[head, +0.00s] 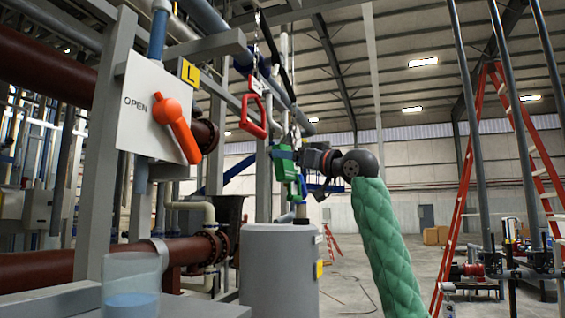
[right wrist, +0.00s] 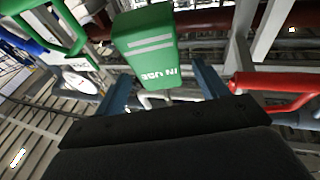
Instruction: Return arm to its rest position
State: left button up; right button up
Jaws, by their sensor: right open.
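My right arm, in a green quilted sleeve, rises in the head view and its gripper (head: 293,168) points left at a hanging green tag (head: 282,166). In the right wrist view the gripper (right wrist: 161,75) has its two blue fingers wide apart. The green tag (right wrist: 146,45), with white "IN USE" lettering upside down, shows beyond and between the fingers. Whether a finger touches it I cannot tell. My left gripper is not in view.
A red handle (head: 253,116) hangs left of the tag. An orange lever (head: 177,128) sits on a white "OPEN" plate (head: 143,105). A grey cylinder (head: 281,270) stands below the gripper. A red ladder (head: 460,215) and open floor lie to the right.

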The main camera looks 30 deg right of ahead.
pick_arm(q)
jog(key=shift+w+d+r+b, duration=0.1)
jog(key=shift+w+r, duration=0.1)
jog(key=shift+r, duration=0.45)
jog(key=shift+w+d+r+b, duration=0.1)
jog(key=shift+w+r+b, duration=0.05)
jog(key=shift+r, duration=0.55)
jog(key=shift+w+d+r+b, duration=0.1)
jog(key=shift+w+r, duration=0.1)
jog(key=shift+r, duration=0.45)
pick_arm(e)
jog(key=shift+v, duration=1.15)
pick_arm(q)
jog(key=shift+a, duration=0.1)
pick_arm(e)
jog(key=shift+f, duration=0.1)
